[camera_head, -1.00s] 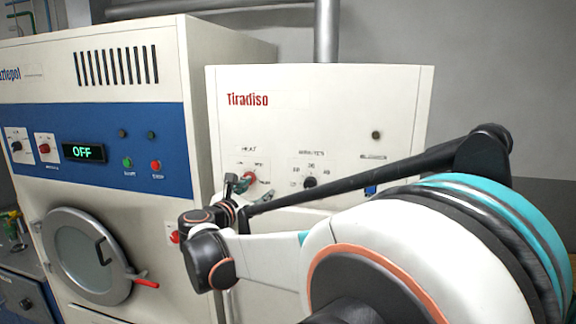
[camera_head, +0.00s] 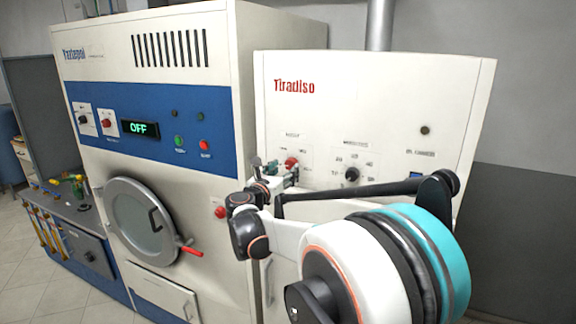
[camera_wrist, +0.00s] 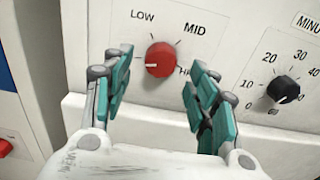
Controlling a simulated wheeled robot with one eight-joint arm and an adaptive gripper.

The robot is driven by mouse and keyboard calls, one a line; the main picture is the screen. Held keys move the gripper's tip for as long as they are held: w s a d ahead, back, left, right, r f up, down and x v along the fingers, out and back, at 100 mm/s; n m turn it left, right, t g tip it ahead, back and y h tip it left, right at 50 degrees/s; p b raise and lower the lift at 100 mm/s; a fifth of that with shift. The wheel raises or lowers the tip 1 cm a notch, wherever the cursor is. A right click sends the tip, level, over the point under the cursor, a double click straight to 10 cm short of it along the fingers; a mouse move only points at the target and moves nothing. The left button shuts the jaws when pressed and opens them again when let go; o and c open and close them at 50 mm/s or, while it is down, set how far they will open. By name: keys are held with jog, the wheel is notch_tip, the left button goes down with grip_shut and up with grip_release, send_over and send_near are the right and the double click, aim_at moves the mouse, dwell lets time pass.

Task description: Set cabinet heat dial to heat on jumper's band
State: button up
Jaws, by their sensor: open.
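The Tiradiso cabinet (camera_head: 375,90) has a red heat dial (camera_head: 291,163) on its front. In the wrist view the red dial (camera_wrist: 160,60) shows LOW at upper left, MID at upper right, and a right-hand label mostly hidden by a finger. Its white mark points left, below LOW. My gripper (camera_wrist: 160,78) is open, with teal fingers on either side of the dial; gaps show between fingers and dial. In the head view my gripper (camera_head: 274,169) is at the dial, partly hidden by my arm. No jumper or band is visible.
A black minutes dial (camera_wrist: 283,89) is right of the heat dial; it also shows in the head view (camera_head: 352,174). A Yaztepol-like machine (camera_head: 160,90) reading OFF stands left, with a round door (camera_head: 140,220) and red handle. A cluttered bench (camera_head: 75,215) stands far left.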

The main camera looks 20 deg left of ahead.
aim_at(290, 165)
jog(key=shift+w, duration=1.55)
jog(key=c, duration=1.1)
